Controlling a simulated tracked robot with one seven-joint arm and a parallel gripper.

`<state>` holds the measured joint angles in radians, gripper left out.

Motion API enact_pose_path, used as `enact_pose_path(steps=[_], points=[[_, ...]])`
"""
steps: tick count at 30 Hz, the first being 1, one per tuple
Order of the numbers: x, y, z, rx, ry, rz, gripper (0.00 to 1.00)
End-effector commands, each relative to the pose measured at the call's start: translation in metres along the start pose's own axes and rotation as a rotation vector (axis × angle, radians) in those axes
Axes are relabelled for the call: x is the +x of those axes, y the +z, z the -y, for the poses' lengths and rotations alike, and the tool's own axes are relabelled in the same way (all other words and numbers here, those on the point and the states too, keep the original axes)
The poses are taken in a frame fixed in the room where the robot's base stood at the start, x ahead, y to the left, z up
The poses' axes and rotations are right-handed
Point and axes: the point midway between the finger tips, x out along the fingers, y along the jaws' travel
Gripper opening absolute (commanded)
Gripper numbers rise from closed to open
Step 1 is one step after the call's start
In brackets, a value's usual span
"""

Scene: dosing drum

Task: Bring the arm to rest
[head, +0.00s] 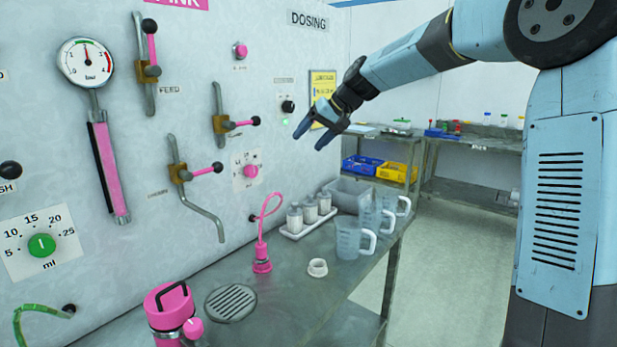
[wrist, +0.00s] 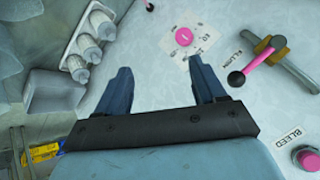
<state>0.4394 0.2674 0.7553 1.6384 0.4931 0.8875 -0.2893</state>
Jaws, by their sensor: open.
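My gripper (head: 318,130) is raised in front of the dosing panel (head: 150,230), above the bench, in the head view. In the wrist view my gripper (wrist: 160,82) shows two blue fingers spread apart with nothing between them. Beyond the fingers the wrist view shows the panel face with a pink dial (wrist: 183,37). My arm reaches in from the upper right of the head view.
The steel bench (head: 290,310) holds a tray of white bottles (head: 310,222), clear jugs (head: 349,240), a white ring (head: 317,267), a pink hose fitting (head: 262,262) and a pink container (head: 170,305). Levers with knobs stick out from the panel. A back bench (head: 480,142) stands beyond open floor.

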Motion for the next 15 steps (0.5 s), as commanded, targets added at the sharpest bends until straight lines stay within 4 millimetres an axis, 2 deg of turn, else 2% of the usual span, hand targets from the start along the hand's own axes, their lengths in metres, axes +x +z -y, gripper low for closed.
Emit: enact_pose_path(steps=[1, 8, 15], points=[[-0.003, 0.015, 0.004, -0.009, 0.044, 0.012, 0.7], [-0.027, 0.076, 0.002, -0.022, 0.228, 0.046, 0.7], [-0.065, 0.142, -0.004, -0.013, 0.393, 0.049, 0.7]])
